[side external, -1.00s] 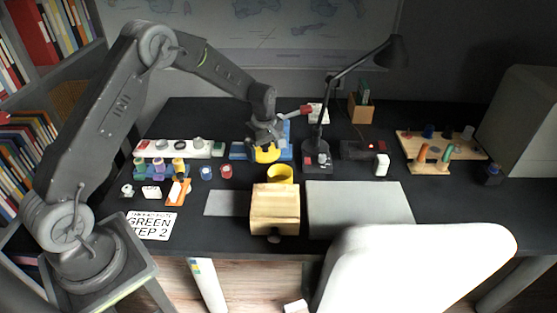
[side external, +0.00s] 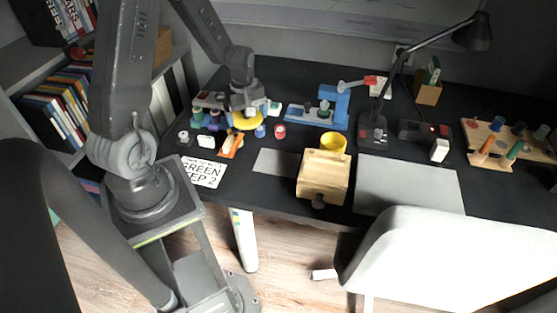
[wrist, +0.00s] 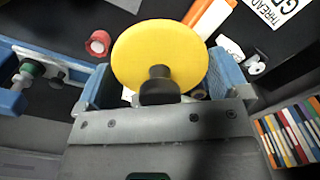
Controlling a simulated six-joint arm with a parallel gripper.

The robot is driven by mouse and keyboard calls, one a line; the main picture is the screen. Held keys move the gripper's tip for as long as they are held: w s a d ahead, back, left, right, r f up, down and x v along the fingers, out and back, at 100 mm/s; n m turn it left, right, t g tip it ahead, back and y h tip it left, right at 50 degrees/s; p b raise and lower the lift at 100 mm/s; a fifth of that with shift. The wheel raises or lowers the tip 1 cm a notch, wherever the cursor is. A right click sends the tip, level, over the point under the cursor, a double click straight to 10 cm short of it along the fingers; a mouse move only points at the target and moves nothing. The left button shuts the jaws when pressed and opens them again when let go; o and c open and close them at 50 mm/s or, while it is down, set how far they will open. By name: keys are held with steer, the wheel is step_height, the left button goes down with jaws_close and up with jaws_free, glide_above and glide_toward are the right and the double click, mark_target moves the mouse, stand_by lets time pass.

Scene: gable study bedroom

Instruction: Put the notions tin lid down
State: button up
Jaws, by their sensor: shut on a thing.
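In the wrist view the lid (wrist: 160,48) is a flat yellow disc with a dark knob (wrist: 158,86). My gripper (wrist: 162,88), with blue finger pads, is shut on the lid by this knob. The open yellow notions tin (side external: 333,142) stands right of the lid, behind the wooden box (side external: 324,178). The lid hides part of what lies under it.
The blue stand (side external: 318,117) is right of my gripper. An orange-and-white piece (side external: 231,145), a blue cap (side external: 260,131) and a red cap (side external: 280,131) lie near the lid. The grey mat (side external: 276,162) is bare. The lamp (side external: 375,120) stands farther right.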

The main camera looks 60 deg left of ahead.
steer(key=s, duration=0.2)
steer(key=shift+s+d+f, duration=0.1)
steer(key=shift+s+f, duration=0.15)
steer(key=shift+s, duration=0.05)
glide_above(278, 162)
step_height(278, 162, down, 7)
steer(key=shift+s+f, duration=0.1)
steer(key=shift+f, duration=1.9)
steer(key=shift+f, duration=0.1)
